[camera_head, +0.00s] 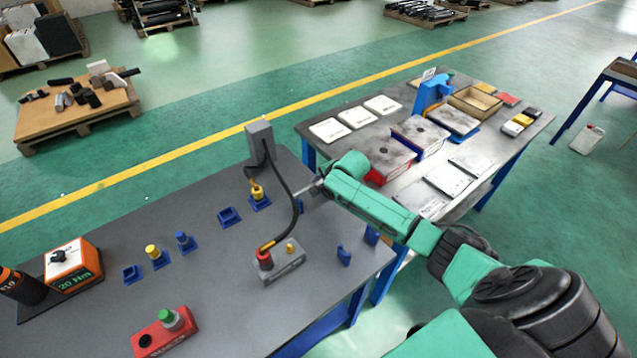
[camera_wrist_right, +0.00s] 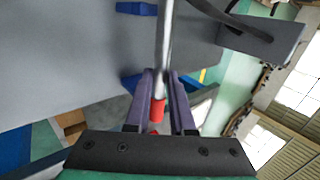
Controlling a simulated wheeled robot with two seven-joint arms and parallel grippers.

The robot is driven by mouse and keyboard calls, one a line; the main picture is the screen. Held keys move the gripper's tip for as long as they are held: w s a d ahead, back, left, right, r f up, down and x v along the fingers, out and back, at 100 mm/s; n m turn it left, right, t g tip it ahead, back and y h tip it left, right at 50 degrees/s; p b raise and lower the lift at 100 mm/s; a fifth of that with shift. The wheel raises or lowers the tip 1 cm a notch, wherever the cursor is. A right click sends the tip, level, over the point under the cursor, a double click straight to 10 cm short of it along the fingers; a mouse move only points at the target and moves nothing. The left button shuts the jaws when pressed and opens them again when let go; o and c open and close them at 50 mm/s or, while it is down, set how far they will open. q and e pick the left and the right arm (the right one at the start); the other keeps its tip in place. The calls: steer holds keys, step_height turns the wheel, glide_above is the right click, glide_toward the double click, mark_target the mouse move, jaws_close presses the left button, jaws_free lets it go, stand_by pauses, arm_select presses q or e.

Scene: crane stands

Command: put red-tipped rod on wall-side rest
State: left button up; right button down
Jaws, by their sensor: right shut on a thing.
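The red-tipped rod (camera_wrist_right: 163,60) is a shiny metal bar in the right wrist view. Its red end (camera_wrist_right: 157,108) sits between the fingers of my right gripper (camera_wrist_right: 160,88), which is shut on it. In the head view the rod (camera_head: 306,190) is only a short grey piece by the gripper (camera_head: 320,184), above the grey table near its back right edge. Several blue rests stand on the table, among them an empty one (camera_head: 229,216) and two at the right (camera_head: 343,255), (camera_head: 371,234). I cannot tell which is the wall-side rest. My left gripper is out of view.
A grey post (camera_head: 260,143) with a black cable stands close left of my right gripper. The cable runs to a grey box (camera_head: 282,262) with a red plug. A yellow piece (camera_head: 257,190) sits in a blue holder.

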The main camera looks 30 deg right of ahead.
steer(key=shift+f+b, duration=0.5)
steer(key=shift+f, duration=0.3)
steer(key=c, duration=0.7)
jaws_free()
steer(key=p+v, duration=0.3)
steer(key=p, duration=0.1)
steer(key=shift+r, duration=0.1)
steer(key=p+v, duration=0.2)
steer(key=p, duration=0.1)
steer(key=shift+s+p, duration=0.1)
steer(key=shift+p, duration=0.2)
steer(key=v, duration=1.4)
steer(key=shift+s+r, duration=0.1)
steer(key=shift+s, duration=0.05)
